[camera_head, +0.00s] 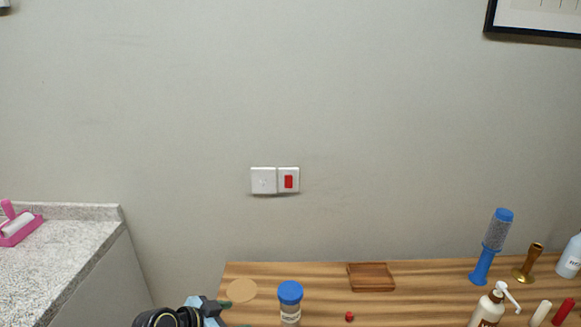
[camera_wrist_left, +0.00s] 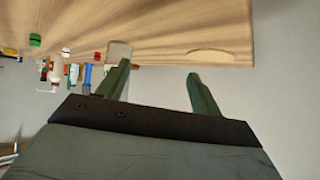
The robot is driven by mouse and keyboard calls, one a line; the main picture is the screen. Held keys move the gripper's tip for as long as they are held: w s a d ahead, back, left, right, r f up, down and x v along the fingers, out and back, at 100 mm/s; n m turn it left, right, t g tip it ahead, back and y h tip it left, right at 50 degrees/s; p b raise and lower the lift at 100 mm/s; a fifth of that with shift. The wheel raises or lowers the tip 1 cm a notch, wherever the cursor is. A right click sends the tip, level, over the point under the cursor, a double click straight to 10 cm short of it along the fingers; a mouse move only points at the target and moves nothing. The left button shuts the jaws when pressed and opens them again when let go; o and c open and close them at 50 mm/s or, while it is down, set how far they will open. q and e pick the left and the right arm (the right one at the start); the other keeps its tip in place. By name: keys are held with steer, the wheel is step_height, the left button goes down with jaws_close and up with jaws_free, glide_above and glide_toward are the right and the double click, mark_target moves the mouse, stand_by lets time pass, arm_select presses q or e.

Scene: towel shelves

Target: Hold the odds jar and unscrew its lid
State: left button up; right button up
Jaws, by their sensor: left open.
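The jar (camera_head: 290,303) with a blue screw lid and a pale label stands upright on the wooden table in the head view; the lid is on and its lower part is cut off by the picture edge. My left gripper (camera_head: 220,306) is to the left of the jar, apart from it. In the left wrist view my left gripper (camera_wrist_left: 158,70) is open, with nothing between its green fingers. A pale see-through shape (camera_wrist_left: 118,50) shows partly behind one finger there; I cannot tell whether it is the jar. My right gripper is not in view.
A blue-capped tool (camera_head: 492,245), brass holder (camera_head: 529,264) and pump bottle (camera_head: 488,309) stand farther right.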

arm_select(q)
steer(key=m+h, duration=0.1)
steer(key=h, duration=0.1)
glide_toward(282, 318)
steer(key=shift+w+d+f+g, duration=0.45)
steer(key=shift+w+d, duration=0.1)
steer(key=shift+w, duration=0.25)
steer(key=shift+x, duration=4.95)
steer(key=shift+r, duration=0.1)
steer(key=shift+c, duration=0.3)
steer(key=c, duration=0.7)
